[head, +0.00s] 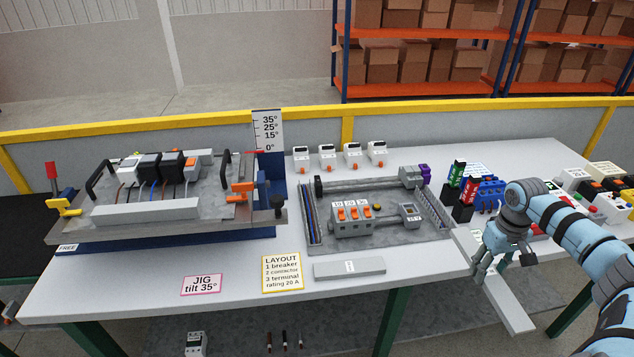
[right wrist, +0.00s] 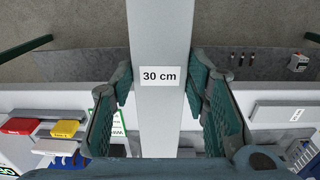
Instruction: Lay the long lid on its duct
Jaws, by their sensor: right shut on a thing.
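My right gripper (head: 502,262) is shut on a long grey lid (head: 510,303) over the table's right front edge. In the right wrist view the lid (right wrist: 160,35) runs between both fingers and has a "30 cm" label. A grey panel (head: 385,238) lies mid-table, left of the gripper. Open slotted ducts with wires run along its left side (head: 311,217) and right side (head: 434,212). The lid's far end is near the panel's right front corner. A shorter grey lid (head: 349,269) lies on the table before the panel. My left gripper is not in view.
A tilting jig (head: 165,232) with clamps and mounted devices stands at the left. Coloured terminal blocks (head: 487,190) and other parts crowd the right rear. Several white devices (head: 340,155) stand behind the panel. The table front between the layout card (head: 282,273) and short lid is narrow.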

